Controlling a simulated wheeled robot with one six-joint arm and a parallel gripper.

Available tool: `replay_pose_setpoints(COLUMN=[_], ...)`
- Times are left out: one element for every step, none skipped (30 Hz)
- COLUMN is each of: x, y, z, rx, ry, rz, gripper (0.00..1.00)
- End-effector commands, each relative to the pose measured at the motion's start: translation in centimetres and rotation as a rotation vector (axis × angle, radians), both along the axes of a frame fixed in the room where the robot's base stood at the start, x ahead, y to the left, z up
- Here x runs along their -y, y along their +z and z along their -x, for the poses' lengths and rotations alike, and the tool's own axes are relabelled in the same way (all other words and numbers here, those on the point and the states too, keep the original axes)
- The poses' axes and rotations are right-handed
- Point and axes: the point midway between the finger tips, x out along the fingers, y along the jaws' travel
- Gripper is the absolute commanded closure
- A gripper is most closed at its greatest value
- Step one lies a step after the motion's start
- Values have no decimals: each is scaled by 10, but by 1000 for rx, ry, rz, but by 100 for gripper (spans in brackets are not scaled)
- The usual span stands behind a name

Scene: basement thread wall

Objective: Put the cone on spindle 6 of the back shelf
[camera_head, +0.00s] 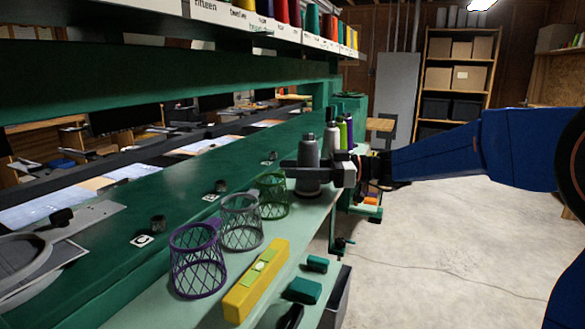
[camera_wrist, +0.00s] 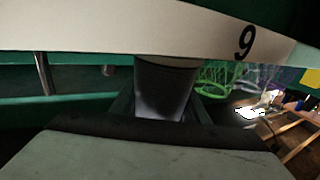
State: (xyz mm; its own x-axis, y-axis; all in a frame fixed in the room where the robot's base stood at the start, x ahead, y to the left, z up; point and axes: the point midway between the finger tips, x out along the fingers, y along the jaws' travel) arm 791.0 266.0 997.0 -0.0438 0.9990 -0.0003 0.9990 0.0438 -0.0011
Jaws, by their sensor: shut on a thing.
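A grey cone (camera_head: 309,150) stands upright in my gripper (camera_head: 308,174), over the pale green ledge in the head view. The fingers are shut on its lower part. In the wrist view the cone (camera_wrist: 165,88) is a dark grey body between the two fingers, and its top is hidden behind a white strip (camera_wrist: 90,38) marked 9. A high shelf's label strip (camera_head: 312,40) shows at the top of the head view, with coloured cones above it. I cannot make out spindle 6 or tell which shelf is the back one.
Purple (camera_head: 198,262), grey (camera_head: 241,222) and green (camera_head: 272,196) mesh baskets line the ledge (camera_head: 225,275), with a yellow level (camera_head: 257,280) beside them. White, green and purple cones (camera_head: 343,133) stand just beyond my gripper. The floor (camera_head: 440,245) at right is clear.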

Motion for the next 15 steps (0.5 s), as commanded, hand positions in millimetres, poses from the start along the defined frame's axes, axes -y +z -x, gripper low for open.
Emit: replay_pose_setpoints(x=[0,0,0,0,0,0,0,0,0,0,0,0,0,0,2], y=[1,1,1,1,1,1,1,1,1,1,1,0,0,0,0], z=[0,0,0,0,0,0,0,0,0,0,0,0,0,0,0], rx=[1,1,1,1,1,1,1,1,1,1,1,0,0,0,0], ry=[0,0,0,0,0,0,0,0,0,0,0,0,0,0,-1], rz=[0,0,0,0,0,0,0,0,0,0,0,0,0,0,0], gripper=[85,85,52,45,38,37,37,37,37,37,37,37,37,37,37])
